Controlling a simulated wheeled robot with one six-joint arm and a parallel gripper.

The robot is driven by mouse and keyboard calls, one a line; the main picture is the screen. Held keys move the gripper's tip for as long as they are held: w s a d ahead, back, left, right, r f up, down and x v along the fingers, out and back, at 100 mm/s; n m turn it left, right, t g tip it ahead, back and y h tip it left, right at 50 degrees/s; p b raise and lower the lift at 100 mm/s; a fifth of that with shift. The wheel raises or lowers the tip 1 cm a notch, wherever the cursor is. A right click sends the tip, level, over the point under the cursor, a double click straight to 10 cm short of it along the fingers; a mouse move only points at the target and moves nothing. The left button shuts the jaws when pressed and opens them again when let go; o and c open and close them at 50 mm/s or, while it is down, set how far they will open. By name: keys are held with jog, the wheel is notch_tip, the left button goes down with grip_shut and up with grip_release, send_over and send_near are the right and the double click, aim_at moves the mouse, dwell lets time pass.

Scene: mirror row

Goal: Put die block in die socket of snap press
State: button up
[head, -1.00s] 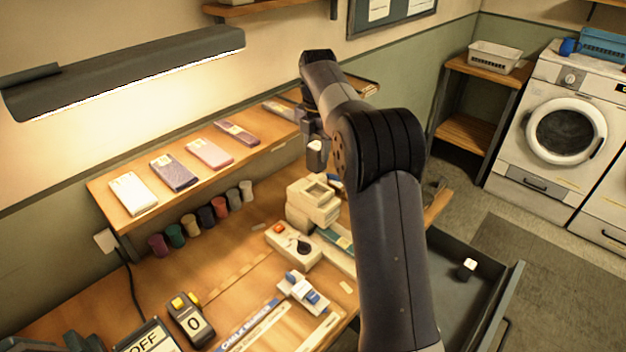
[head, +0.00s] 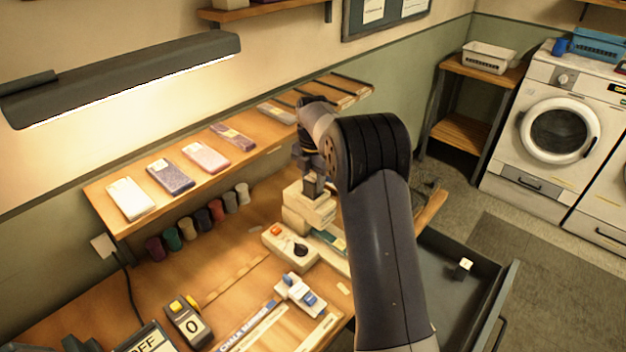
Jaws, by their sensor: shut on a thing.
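The snap press (head: 308,218) is a cream, stacked block-shaped device on the workbench, near the middle of the head view. My gripper (head: 313,187) points down at the top of the press, right over its square socket opening. It is shut on the die block, which is largely hidden among the fingers and the press top. I cannot tell how deep the block sits in the socket. My arm's forearm covers what lies just right of the press.
A shelf (head: 230,150) with several packets runs behind. Several spools line the wall. An open drawer (head: 440,285) at right holds a small white-topped block (head: 462,267).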

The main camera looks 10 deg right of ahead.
aim_at(313, 177)
jog(key=o, duration=1.1)
jog(key=shift+f, duration=0.1)
notch_tip(313, 177, up, 12)
jog(key=shift+r, duration=0.15)
